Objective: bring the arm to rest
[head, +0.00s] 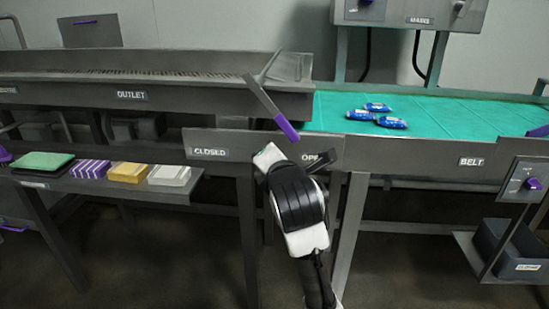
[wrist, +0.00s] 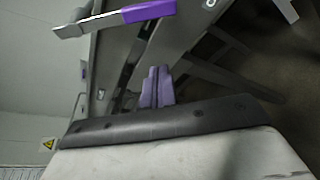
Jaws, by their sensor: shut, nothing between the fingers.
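My arm (head: 297,195) reaches up in front of the bench edge, between the CLOSED and partly covered OPEN labels. Its fingers cannot be made out in the head view. In the wrist view my gripper (wrist: 156,88) shows as two purple fingers, shut together with nothing between them. A grey lever with a purple grip (head: 287,128) slants down to the right from the outlet's end, just above my wrist. The lever's grip also shows in the wrist view (wrist: 149,11), apart from my fingers.
Blue packets (head: 390,122) lie on the green belt (head: 460,117). A side shelf (head: 95,186) at left holds a green pad and several coloured stacks. A control box (head: 524,184) and grey bin (head: 510,250) are at right. Open floor lies below.

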